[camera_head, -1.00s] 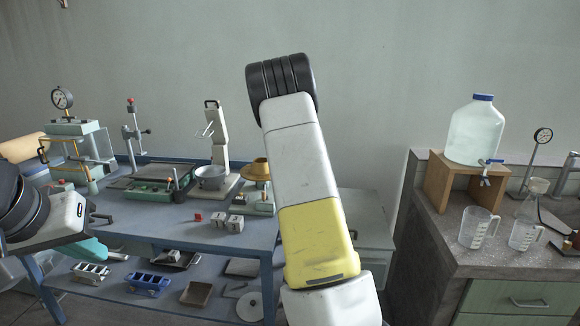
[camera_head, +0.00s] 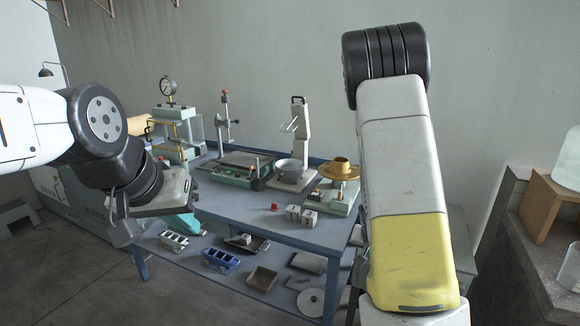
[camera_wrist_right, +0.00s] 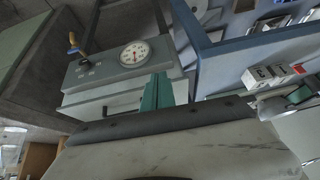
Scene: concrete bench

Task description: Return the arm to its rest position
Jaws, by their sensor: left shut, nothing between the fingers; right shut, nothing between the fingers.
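My left gripper (camera_head: 183,226) has teal fingers and hangs in front of the blue bench's left side in the head view, shut and empty. Its white arm comes in from the left with a black wrist joint. My right arm stands up large in the right half of the head view, white with a yellow band and a black joint on top. The right gripper is out of the head view. In the right wrist view the right gripper (camera_wrist_right: 158,92) shows its teal fingers together, with nothing between them, in front of a grey box with a round dial (camera_wrist_right: 135,53).
A wooden stand (camera_head: 545,205) is at the right.

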